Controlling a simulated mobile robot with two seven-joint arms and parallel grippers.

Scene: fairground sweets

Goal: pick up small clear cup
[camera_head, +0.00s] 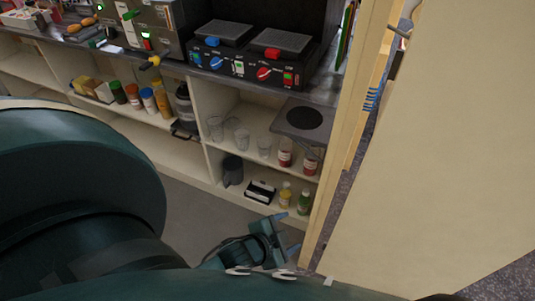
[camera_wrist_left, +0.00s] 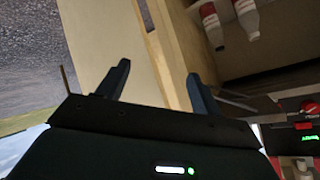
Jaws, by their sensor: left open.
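Several clear cups stand on the upper shelf of the open unit in the head view. The one nearest the red-labelled bottles (camera_head: 264,148) looks smallest; the others are a middle cup (camera_head: 241,138) and a left cup (camera_head: 215,128). My left gripper (camera_head: 286,234) is open and empty, low in front of the unit and below the cups, apart from them. In the left wrist view its two fingers (camera_wrist_left: 158,75) are spread with nothing between them. No clear cup can be made out in that view. My right gripper is not in view.
A wooden post (camera_head: 334,150) and a large pale panel (camera_head: 440,150) stand close right of the gripper. Red-labelled bottles (camera_head: 285,154) stand right of the cups, under a grey plate with a black disc (camera_head: 305,117). A dark grey container (camera_head: 232,171) and small bottles (camera_head: 304,202) occupy the lower shelf.

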